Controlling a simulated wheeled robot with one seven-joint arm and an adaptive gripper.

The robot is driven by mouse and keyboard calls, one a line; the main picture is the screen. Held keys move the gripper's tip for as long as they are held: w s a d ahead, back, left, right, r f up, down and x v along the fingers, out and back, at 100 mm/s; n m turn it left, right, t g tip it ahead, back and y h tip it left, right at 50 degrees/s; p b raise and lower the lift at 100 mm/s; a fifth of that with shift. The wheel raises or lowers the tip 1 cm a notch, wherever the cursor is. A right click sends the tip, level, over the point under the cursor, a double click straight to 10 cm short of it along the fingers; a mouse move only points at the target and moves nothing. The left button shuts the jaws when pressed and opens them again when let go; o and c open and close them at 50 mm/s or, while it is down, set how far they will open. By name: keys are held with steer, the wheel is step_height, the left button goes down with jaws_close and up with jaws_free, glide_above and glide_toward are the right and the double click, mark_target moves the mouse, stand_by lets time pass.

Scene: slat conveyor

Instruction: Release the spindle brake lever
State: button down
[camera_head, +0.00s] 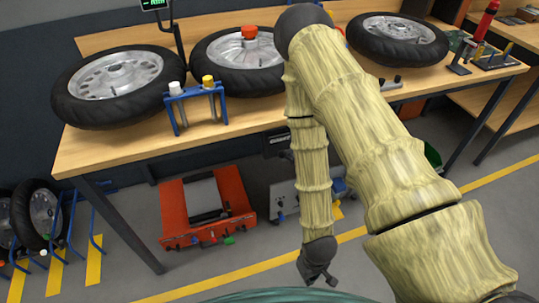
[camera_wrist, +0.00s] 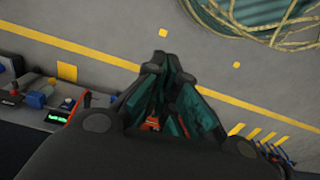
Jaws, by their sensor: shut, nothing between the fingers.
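My gripper (camera_head: 317,268) hangs low in front of the workbench, over the floor, with my arm above it. In the wrist view its fingers (camera_wrist: 172,60) are together and hold nothing. I cannot tell for sure which part is the spindle brake lever. A tyred wheel (camera_head: 212,64) with an orange-red cap (camera_head: 249,32) at its centre lies on the bench, partly behind my arm. In the wrist view a grey unit (camera_wrist: 35,112) at the left carries small knobs, a green display and a red bar (camera_wrist: 82,103); it is well apart from my fingers.
The bench (camera_head: 130,143) also bears two more tyred wheels (camera_head: 75,112) (camera_head: 375,48) and a blue stand (camera_head: 196,92) with white and yellow caps. A red machine (camera_head: 173,210) stands on the floor below. Floor with yellow lines (camera_head: 235,278) is clear in front.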

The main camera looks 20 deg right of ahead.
mark_target(287, 157)
steer(key=w+a+r+n+b, duration=0.15)
steer(key=w+r+n, duration=0.4)
steer(key=w, duration=0.55)
steer(key=w+a+r+n, duration=0.35)
steer(key=w+r, duration=0.35)
steer(key=w, duration=0.4)
steer(key=w+a+r+n, duration=0.1)
steer(key=w+r+n, duration=0.2)
steer(key=r, duration=0.6)
steer(key=w+a+r+n+h+b, duration=0.1)
steer(key=w+r+n, duration=0.3)
steer(key=w+r, duration=0.3)
step_height(287, 157, up, 3)
steer(key=shift+w, duration=0.15)
steer(key=shift+a, duration=0.1)
steer(key=d+f+p, duration=0.1)
steer(key=d+f, duration=0.3)
steer(key=f, duration=0.4)
steer(key=shift+d+f, duration=0.2)
steer(key=shift+f, duration=0.05)
